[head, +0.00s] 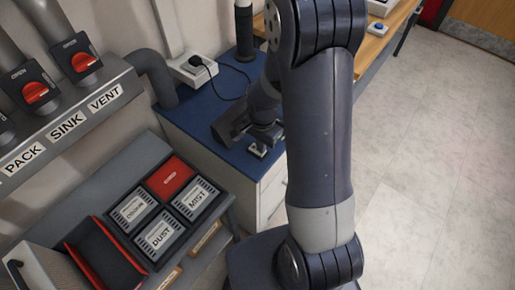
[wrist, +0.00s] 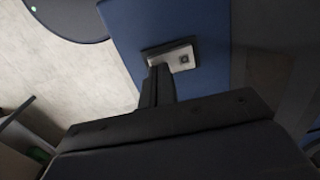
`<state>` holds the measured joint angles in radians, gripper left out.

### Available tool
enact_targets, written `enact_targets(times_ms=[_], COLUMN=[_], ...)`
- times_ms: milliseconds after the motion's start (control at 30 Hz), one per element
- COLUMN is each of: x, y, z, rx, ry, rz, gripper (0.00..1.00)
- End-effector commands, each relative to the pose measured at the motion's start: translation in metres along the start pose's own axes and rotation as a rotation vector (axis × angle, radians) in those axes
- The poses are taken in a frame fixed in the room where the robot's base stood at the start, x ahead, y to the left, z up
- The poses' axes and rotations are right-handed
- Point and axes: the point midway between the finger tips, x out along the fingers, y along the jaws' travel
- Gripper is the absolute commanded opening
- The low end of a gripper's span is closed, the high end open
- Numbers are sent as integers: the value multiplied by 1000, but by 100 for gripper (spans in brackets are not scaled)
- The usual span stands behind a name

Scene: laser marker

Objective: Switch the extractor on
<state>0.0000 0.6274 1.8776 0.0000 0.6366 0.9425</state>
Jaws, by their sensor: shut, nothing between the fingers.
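A small pale switch box (head: 257,150) with a dark square button lies on the blue worktop (head: 191,119). It also shows in the wrist view (wrist: 188,49), just beyond my fingertips. My gripper (head: 262,141) points down over the worktop at this box. In the wrist view my gripper (wrist: 159,70) is shut and empty, its fingertips overlapping the box's near left edge, left of the button. I cannot tell whether the fingertips touch the box. The extractor itself is not clearly identifiable.
Red-handled duct valves (head: 36,92) stand above PACK, SINK and VENT labels. A tray of labelled cartridges (head: 159,235) sits at the lower left. Open floor (head: 440,170) lies right.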

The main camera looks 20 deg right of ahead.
Motion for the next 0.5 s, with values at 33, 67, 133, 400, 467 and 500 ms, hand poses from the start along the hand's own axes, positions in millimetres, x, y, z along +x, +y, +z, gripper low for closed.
enact_targets(times_ms=[33,67,133,400,467,500], x=[2,2,3,7,6,6], y=[0,0,0,0,0,0], z=[0,0,0,0,0,0], rx=[0,0,0,0,0,0], ry=[0,0,0,0,0,0], rz=[0,0,0,0,0,0], gripper=[0,0,0,0,0,0])
